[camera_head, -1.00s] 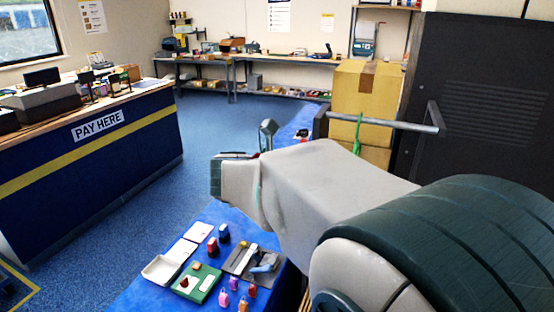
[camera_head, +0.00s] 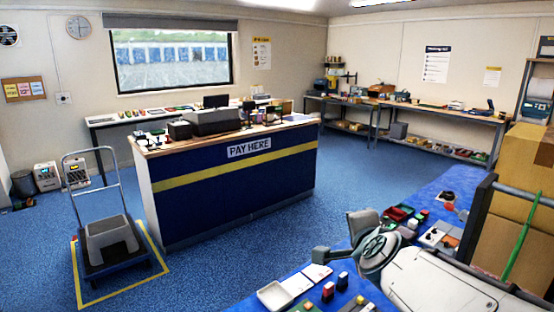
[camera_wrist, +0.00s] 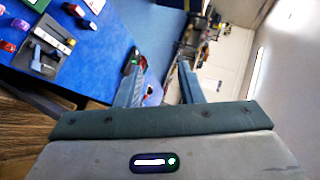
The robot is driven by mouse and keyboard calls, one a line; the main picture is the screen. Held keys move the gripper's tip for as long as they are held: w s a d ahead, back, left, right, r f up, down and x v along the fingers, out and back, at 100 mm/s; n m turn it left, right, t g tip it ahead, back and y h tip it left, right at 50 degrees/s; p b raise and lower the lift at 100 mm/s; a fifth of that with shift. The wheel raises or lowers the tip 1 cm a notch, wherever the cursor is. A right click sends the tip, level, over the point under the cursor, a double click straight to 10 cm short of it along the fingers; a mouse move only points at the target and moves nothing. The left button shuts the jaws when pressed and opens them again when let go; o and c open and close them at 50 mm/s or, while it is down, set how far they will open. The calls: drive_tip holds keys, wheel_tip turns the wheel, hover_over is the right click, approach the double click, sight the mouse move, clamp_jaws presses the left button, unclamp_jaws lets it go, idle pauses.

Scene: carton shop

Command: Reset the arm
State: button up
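My arm (camera_head: 425,275) enters the head view from the lower right and reaches over the blue table. Its rounded joint (camera_head: 380,250) is seen near the table's far edge. In the wrist view my gripper (camera_wrist: 160,72) has its two fingers apart, with no object held between them. The wrist view is tilted; the blue table (camera_wrist: 95,65) lies on its left side, with small bottles and a grey tray (camera_wrist: 48,55) on it.
The blue table (camera_head: 258,304) carries a white tray, cards and small bottles close to my arm. Stacked cartons (camera_head: 515,190) stand beside a rail at the right. A pay counter (camera_head: 235,190) and a trolley (camera_head: 108,240) stand left, with open blue floor between counter and table.

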drive_tip(key=s+f+n+g, duration=0.5)
drive_tip(key=s+f+n, duration=0.1)
drive_tip(key=s+n, duration=0.2)
drive_tip(key=s+f+n+g, duration=0.5)
drive_tip(key=s+n, duration=0.3)
drive_tip(key=s, duration=0.2)
drive_tip(key=shift+s+a+f+y, duration=0.25)
drive_tip(key=shift+a+f, duration=0.2)
drive_tip(key=shift+f, duration=0.25)
